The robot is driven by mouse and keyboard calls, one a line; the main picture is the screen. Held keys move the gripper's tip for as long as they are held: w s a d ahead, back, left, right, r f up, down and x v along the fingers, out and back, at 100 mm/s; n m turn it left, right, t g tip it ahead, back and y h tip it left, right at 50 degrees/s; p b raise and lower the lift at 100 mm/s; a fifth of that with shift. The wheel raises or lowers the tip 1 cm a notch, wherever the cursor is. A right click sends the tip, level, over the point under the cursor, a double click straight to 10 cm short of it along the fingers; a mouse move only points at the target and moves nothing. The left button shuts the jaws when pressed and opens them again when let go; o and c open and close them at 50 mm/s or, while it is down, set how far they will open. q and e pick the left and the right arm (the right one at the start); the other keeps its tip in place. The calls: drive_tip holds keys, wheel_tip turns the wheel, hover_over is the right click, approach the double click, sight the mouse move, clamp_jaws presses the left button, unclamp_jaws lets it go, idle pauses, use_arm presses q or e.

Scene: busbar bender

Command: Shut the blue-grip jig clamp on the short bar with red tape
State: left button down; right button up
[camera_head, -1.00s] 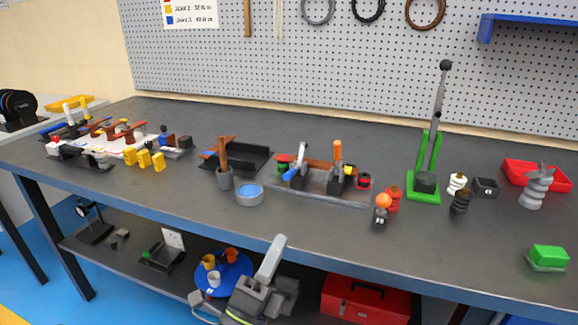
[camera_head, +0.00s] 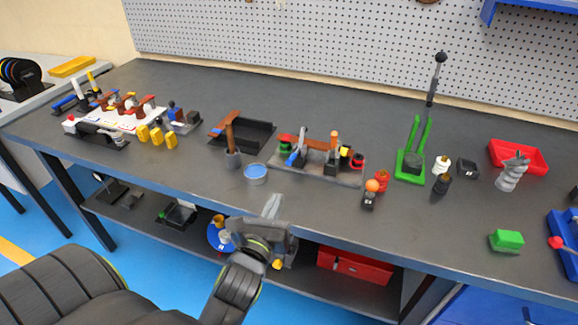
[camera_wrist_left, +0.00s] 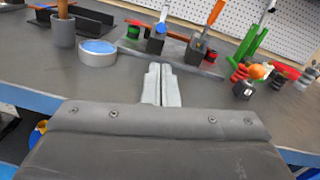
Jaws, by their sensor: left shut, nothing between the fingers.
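The jig (camera_head: 318,177) is a grey base plate on the bench, carrying a copper-brown bar (camera_head: 318,144) between clamps. One clamp has a blue grip (camera_head: 292,159) at the left of the jig, and another has an orange grip (camera_head: 334,138). The blue grip also shows in the left wrist view (camera_wrist_left: 160,28). Red tape on the bar cannot be made out clearly. My left gripper (camera_head: 273,206) is shut and empty at the bench's front edge, in front of the jig. In the left wrist view its fingers (camera_wrist_left: 162,85) point toward the jig, apart from it. My right gripper is not in view.
A blue-topped round tin (camera_head: 255,173) and a grey cup (camera_head: 233,159) stand left of the jig. An orange-topped piece (camera_head: 371,190) stands to its right, near a green lever tool (camera_head: 411,165). Bare bench lies before the jig.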

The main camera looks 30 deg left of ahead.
use_arm(q)
drive_tip(key=shift+w, duration=0.15)
drive_tip(key=shift+w+a, duration=0.1)
drive_tip(key=shift+w, duration=0.25)
drive_tip(key=x, duration=0.9)
drive_tip(key=shift+b, duration=0.4)
